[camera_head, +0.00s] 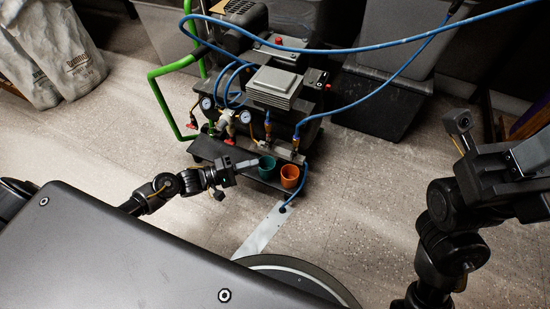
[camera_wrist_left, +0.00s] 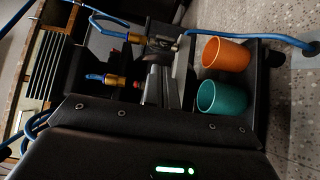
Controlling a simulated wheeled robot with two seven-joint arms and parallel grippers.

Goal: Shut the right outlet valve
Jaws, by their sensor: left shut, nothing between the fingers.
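The dark air compressor (camera_head: 235,105) stands on the floor with two blue-hosed brass outlet fittings at its front. The right outlet valve (camera_head: 295,144) is at the right fitting, and it also shows at the top of the left wrist view (camera_wrist_left: 138,39). The left outlet fitting (camera_head: 267,122) shows below it in that view (camera_wrist_left: 114,80). The position of the right valve's handle is too small to tell. My left gripper (camera_head: 248,165) is shut and empty, low in front of the outlets, apart from the right valve as far as I can see. My right gripper's fingertips are out of frame.
A teal cup (camera_head: 266,167) and an orange cup (camera_head: 290,176) stand close to my left gripper on the dark platform (camera_head: 210,148). Red-handled valves (camera_head: 230,141) and gauges are left of the outlets. Blue hoses (camera_head: 375,92) arch over the right side. Floor in front is mostly clear.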

